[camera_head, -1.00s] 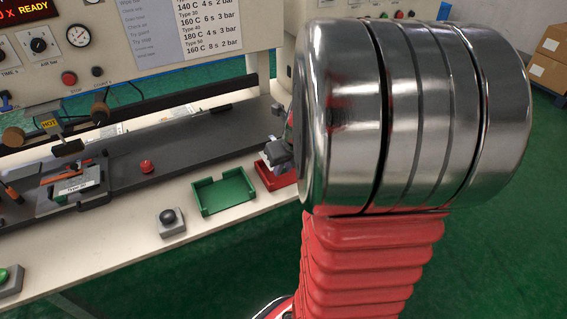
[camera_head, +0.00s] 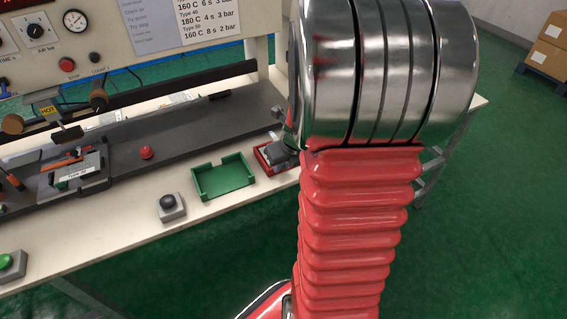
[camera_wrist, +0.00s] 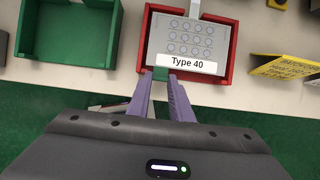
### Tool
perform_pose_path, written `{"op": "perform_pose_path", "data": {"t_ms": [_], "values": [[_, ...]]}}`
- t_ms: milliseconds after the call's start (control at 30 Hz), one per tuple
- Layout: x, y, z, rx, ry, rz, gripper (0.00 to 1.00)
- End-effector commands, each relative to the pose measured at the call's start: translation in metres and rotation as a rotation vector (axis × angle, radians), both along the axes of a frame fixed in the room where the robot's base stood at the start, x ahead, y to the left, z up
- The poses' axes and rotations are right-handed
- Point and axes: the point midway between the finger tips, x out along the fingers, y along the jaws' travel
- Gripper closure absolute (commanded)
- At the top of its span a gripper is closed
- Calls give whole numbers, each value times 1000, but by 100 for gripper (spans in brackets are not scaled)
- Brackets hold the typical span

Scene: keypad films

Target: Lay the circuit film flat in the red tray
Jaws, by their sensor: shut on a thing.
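The circuit film (camera_wrist: 190,40) is a pale grey sheet with rows of round key marks and a white "Type 40" label. In the wrist view it lies within the outline of the red tray (camera_wrist: 230,72), label edge towards me. I cannot tell whether it touches the tray floor. My gripper (camera_wrist: 161,76) is shut on the film's near edge, at a small green part left of the label's middle. In the head view my gripper (camera_head: 280,150) is over the red tray (camera_head: 262,160) and hides much of it; the film cannot be made out there.
A green tray (camera_head: 223,178) stands just left of the red one, and it looks empty. A yellow sign (camera_wrist: 285,66) stands right of the red tray. The heat press with its panel is behind.

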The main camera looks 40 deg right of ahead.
Motion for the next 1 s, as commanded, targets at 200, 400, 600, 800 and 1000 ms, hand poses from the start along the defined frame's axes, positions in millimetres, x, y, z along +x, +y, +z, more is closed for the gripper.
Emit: {"op": "perform_pose_path", "data": {"t_ms": [200,400,600,800,1000], "values": [[-6,2,-16,8,26,-2,100],[-4,1,-17,7,29,-2,100],[-2,1,-20,8,31,-2,100],[1,1,-24,8,35,-2,100],[4,1,-28,8,37,-1,100]]}}
